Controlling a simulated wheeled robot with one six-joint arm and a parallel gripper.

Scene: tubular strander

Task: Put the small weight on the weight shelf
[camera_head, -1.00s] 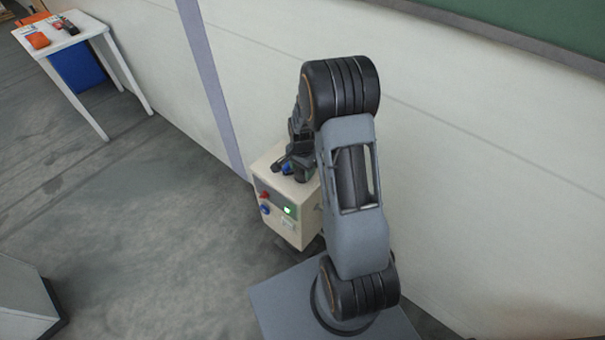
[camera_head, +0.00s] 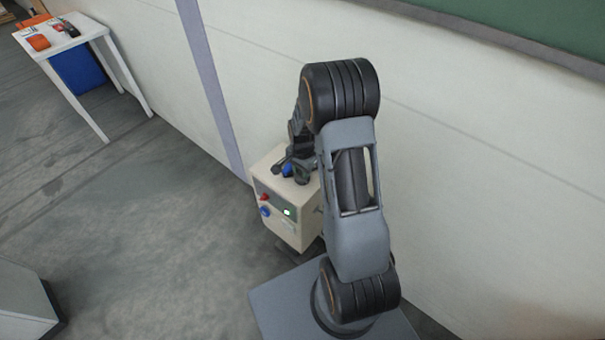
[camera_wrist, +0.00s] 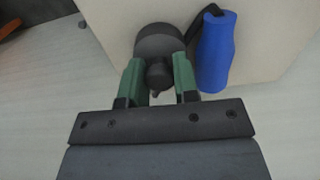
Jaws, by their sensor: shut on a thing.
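The small weight (camera_wrist: 160,40) is a dark grey round piece with a short knob, seen in the wrist view. My gripper (camera_wrist: 157,75) has its two green fingers closed on the knob, one on each side. In the head view my arm hides most of the gripper and the weight, over the top of a cream box (camera_head: 300,228). I cannot tell whether the weight touches the box top. I cannot make out a weight shelf in either view.
A blue-handled tool (camera_wrist: 216,52) lies right beside the weight on the box. The box has a red knob, a blue knob and a green light. A white table (camera_head: 62,45) with orange items stands far left against the wall. The floor between is clear.

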